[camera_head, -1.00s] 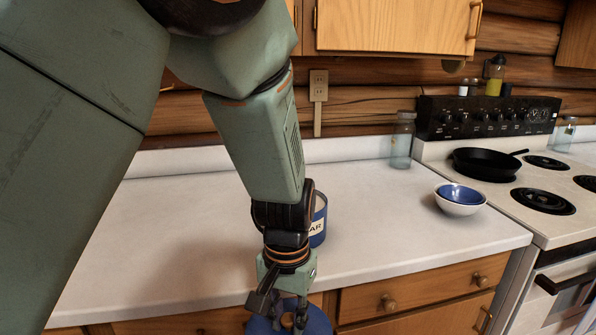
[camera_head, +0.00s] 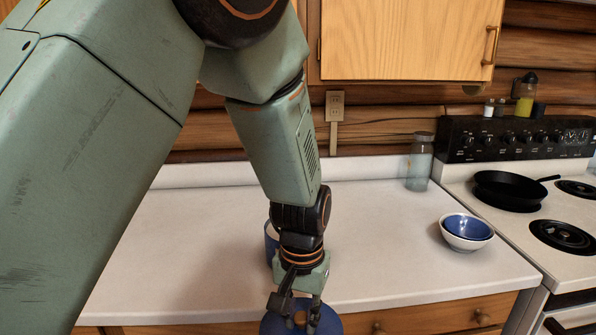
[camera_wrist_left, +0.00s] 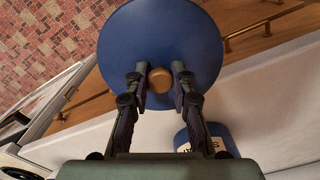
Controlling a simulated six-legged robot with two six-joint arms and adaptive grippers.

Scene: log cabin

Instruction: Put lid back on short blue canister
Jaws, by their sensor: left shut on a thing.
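My left gripper (camera_head: 298,312) is shut on the wooden knob of a round blue lid (camera_head: 328,321). In the left wrist view the lid (camera_wrist_left: 160,35) fills the upper middle, and its knob (camera_wrist_left: 160,80) sits between the fingers. The lid is held near the counter's front edge. The blue canister (camera_head: 270,243) stands on the counter behind my gripper, mostly hidden by my arm in the head view. In the left wrist view the canister (camera_wrist_left: 216,133) shows below the lid, with a white label, apart from it. My right gripper is not in view.
A white bowl with a blue inside (camera_head: 466,233) stands on the counter (camera_head: 390,225) at the right. A glass jar (camera_head: 420,162) stands by the stove. A black pan (camera_head: 508,188) sits on a burner. The counter's left side is clear.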

